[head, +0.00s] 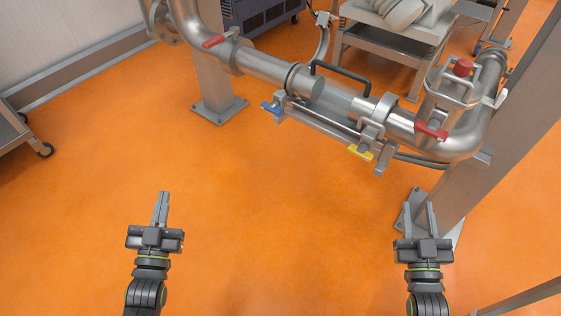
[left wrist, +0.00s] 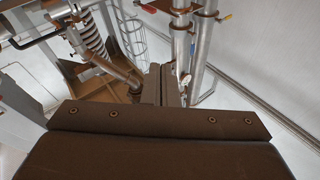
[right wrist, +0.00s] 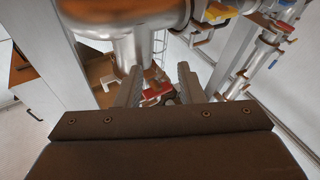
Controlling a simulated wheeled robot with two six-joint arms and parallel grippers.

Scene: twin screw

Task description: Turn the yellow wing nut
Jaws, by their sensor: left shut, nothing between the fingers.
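The yellow wing nut (head: 360,153) sits on the lower side of the steel pipe assembly, right of centre in the head view. A yellow part that looks like it also shows at the top of the right wrist view (right wrist: 218,12). A blue wing nut (head: 271,108) is at the left end of the same clamp. My left gripper (head: 161,194) is shut and empty over the floor, far to the left of the pipe. My right gripper (head: 420,206) is open and empty, nearer than the yellow wing nut and to its right, apart from it.
A red valve handle (head: 431,131) is right of the yellow wing nut, and another red handle (head: 213,42) is on the left pipe. A black handle (head: 340,70) arches over the clear pipe section. A steel post (head: 490,150) stands at right. Open orange floor (head: 270,220) lies between my grippers.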

